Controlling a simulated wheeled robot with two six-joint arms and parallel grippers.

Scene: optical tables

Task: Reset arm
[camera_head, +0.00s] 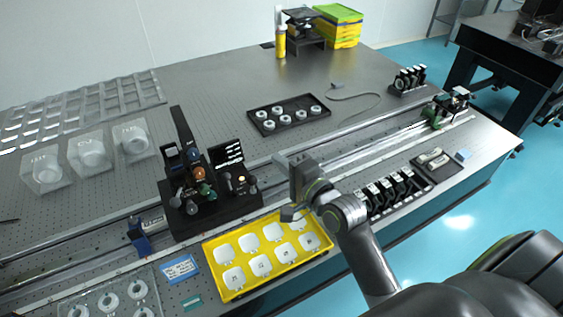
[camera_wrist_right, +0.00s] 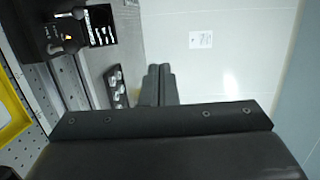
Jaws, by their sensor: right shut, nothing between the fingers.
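My right arm reaches in from the lower right in the head view. Its gripper (camera_head: 281,159) is above the table, over the rail area and behind the yellow tray. In the right wrist view the two dark fingers (camera_wrist_right: 158,84) are together with nothing between them. They point toward a pale wall, clear of any object. My left gripper is not in view.
A yellow tray (camera_head: 212,246) with several white pieces lies near the front edge. A black optical assembly (camera_head: 188,190) stands left of my gripper. A black tray (camera_head: 255,131) with white rings lies behind. The grey tabletop (camera_head: 215,100) is largely clear at the back.

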